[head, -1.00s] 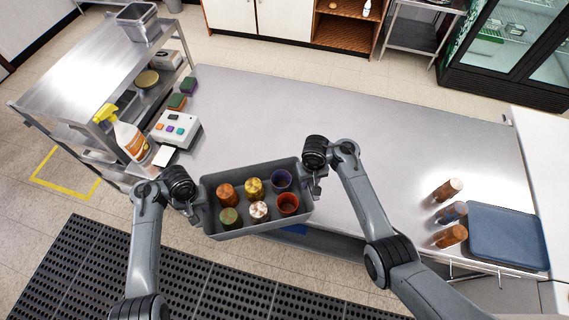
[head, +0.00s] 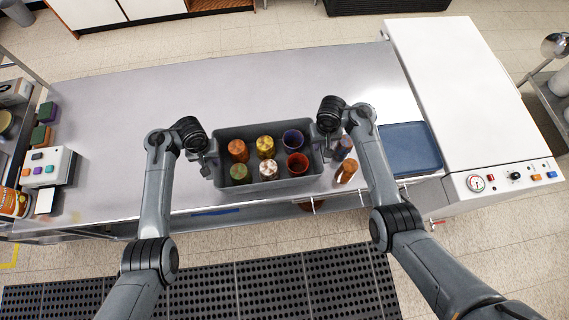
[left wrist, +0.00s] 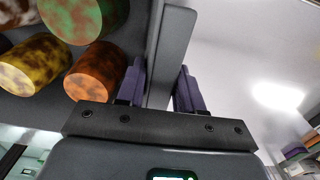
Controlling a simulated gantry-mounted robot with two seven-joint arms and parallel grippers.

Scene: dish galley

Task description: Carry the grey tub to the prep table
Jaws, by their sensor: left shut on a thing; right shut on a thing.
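The grey tub (head: 268,187) is held level between my two grippers, over the front part of the steel table (head: 130,110). Several cups stand upright in it, including an orange-brown one (head: 238,150), a yellow one (head: 265,147) and a red one (head: 297,163). My left gripper (head: 207,160) is shut on the tub's left end. In the left wrist view its purple fingers (left wrist: 160,90) sit either side of the tub wall (left wrist: 173,55). My right gripper (head: 327,150) is shut on the tub's right end. A gap beneath the tub cannot be judged.
Speckled cups (head: 346,172) stand close to the tub's right end, beside a blue tray (head: 408,150). A white machine (head: 450,90) with a dial adjoins the table on the right. A control box (head: 47,167) and sponges are at far left.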

